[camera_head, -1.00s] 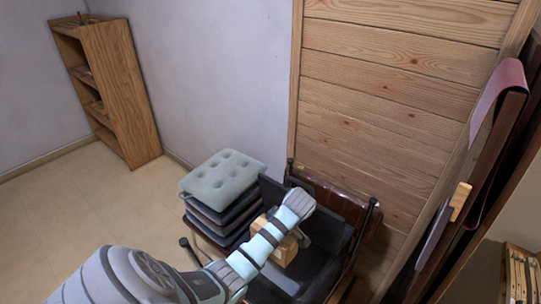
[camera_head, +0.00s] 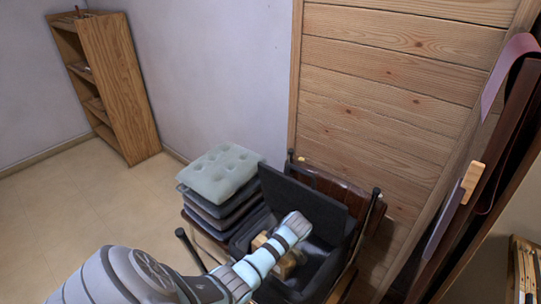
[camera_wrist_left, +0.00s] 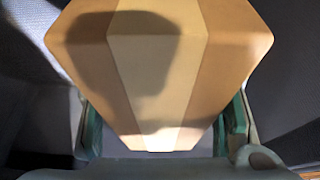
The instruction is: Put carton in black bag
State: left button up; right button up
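The carton is a tan cardboard box with a paler strip. It fills much of the left wrist view (camera_wrist_left: 155,60) and shows partly behind my left arm in the head view (camera_head: 287,264). My left gripper (camera_wrist_left: 162,125) has a green finger on each side of the carton and looks shut on it. The black bag (camera_head: 318,212) stands open with its rear panel upright. The carton is at the bag's opening, low between its sides; I cannot tell whether it touches the bottom. My arm hides part of both. My right gripper is out of view.
A stack of cushions (camera_head: 222,175) stands just left of the bag. A brown wooden piece (camera_head: 370,205) is behind it, against the plank wall (camera_head: 390,90). A shelf (camera_head: 118,85) stands far left. Dark piano-like edges (camera_head: 515,130) rise at the right. The floor at left is clear.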

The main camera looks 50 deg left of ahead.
pick_arm(q)
jog(key=shift+o, duration=0.8)
jog(key=p+v, duration=0.4)
jog(key=v, duration=0.8)
jog(key=shift+r, duration=0.15)
